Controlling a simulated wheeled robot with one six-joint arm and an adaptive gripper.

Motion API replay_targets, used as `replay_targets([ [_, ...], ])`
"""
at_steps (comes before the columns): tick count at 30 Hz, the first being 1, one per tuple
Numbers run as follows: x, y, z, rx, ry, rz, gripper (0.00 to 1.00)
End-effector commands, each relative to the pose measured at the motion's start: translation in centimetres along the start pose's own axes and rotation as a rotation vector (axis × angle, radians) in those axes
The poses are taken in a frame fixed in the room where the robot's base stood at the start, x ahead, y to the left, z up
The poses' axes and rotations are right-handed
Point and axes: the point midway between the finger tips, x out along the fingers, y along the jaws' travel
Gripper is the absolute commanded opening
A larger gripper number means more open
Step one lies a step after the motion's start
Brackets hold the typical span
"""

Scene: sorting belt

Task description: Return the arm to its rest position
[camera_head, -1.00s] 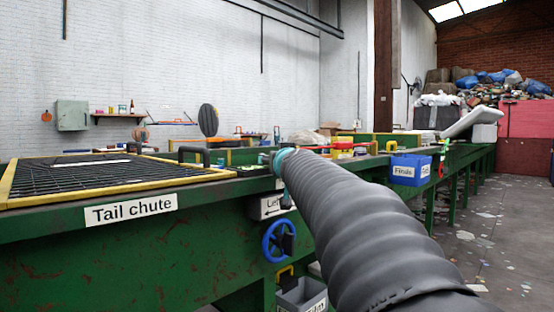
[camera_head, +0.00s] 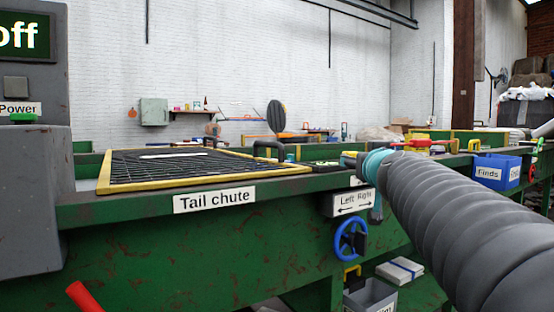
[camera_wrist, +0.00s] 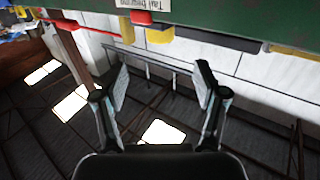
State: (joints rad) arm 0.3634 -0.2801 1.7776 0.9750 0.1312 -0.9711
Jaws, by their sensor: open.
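In the wrist view my gripper (camera_wrist: 160,95) is open, its two fingers spread wide with nothing between them. Past the fingers that view shows what looks like the dark roof with bright skylights, and a green panel edge along the top. In the head view my arm, in a ribbed grey sleeve, reaches from the lower right toward the green belt frame (camera_head: 120,235). Its teal joint lies in front of the frame near the Left/Right sign (camera_head: 352,203). The gripper fingers cannot be made out in the head view.
The tail chute grate (camera_head: 200,168) has a yellow rim. A blue wheel (camera_head: 351,240) juts from the frame below the sign. A blue Finds bin (camera_head: 497,170) hangs at the right. A grey power cabinet (camera_head: 32,200) stands at the left. A grey bin (camera_head: 371,297) sits below.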

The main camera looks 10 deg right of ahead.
Motion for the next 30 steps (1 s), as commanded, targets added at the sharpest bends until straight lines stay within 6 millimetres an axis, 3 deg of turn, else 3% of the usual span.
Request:
replay_targets([
  [5,-0.3,-0.6,0.3,0.000,-0.014,-0.017,0.71],
  [8,-1.6,-2.8,1.7,0.001,-0.067,-0.076,0.71],
  [10,-3.3,-5.1,3.8,0.001,-0.139,-0.139,0.71],
  [15,-9.6,-10.2,11.0,-0.005,-0.387,-0.283,0.71],
  [18,-14.0,-11.9,15.7,-0.020,-0.548,-0.329,0.71],
  [24,-22.9,-11.9,24.2,-0.073,-0.855,-0.324,0.71],
  [30,-28.4,-9.9,29.2,-0.124,-1.034,-0.256,0.71],
])
